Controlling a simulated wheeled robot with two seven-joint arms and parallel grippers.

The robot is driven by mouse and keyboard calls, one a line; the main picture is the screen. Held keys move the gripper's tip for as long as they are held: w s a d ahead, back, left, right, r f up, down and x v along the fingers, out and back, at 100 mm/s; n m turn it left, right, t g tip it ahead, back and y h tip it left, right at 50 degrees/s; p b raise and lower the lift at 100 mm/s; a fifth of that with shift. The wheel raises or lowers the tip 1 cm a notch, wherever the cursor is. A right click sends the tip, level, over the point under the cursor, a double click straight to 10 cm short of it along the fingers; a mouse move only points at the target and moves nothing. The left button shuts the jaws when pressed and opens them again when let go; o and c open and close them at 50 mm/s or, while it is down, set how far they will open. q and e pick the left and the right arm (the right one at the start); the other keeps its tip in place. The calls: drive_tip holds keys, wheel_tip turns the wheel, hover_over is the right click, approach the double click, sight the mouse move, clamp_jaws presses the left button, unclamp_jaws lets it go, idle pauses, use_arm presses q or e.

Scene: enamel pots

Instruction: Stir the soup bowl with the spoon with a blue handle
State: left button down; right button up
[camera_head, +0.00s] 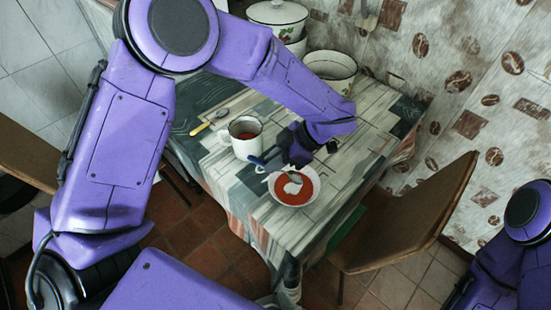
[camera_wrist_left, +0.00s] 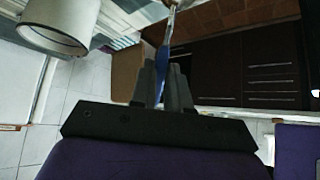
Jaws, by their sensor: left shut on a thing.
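A white soup bowl (camera_head: 280,197) with red soup stands near the front corner of the table. My left gripper (camera_head: 284,152) is shut on the spoon with a blue handle (camera_head: 260,161), just behind the bowl. The metal end of the spoon appears over the soup in the head view; whether it touches the soup is hard to tell. In the left wrist view the blue handle (camera_wrist_left: 162,62) stands between the dark fingers (camera_wrist_left: 165,75) and the spoon's metal part reaches the top edge. My right arm shows at the right edge of the head view, but its gripper is out of frame.
A white mug (camera_head: 246,147) with red liquid stands left of the gripper on the table (camera_head: 335,180). A yellow-handled spoon (camera_head: 202,127) lies further left. Enamel pots (camera_head: 277,13) and an open pot (camera_head: 331,64) stand at the back. A brown chair (camera_head: 410,230) is on the right.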

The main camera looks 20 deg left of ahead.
sight(276, 188)
use_arm(q)
drive_tip(key=f, duration=0.1)
drive_tip(key=f+b, duration=0.1)
drive_tip(key=f, duration=0.1)
drive_tip(key=f+b, duration=0.1)
drive_tip(key=shift+w+f, duration=0.15)
drive_tip(key=shift+w, duration=0.2)
drive_tip(key=shift+w+f+b, duration=0.2)
drive_tip(key=shift+f+b, duration=0.45)
drive_tip(key=shift+f, duration=0.6)
drive_tip(key=shift+s, duration=0.1)
use_arm(e)
drive_tip(key=f, duration=0.4)
drive_tip(key=shift+w+f, duration=0.1)
drive_tip(key=shift+w, duration=0.25)
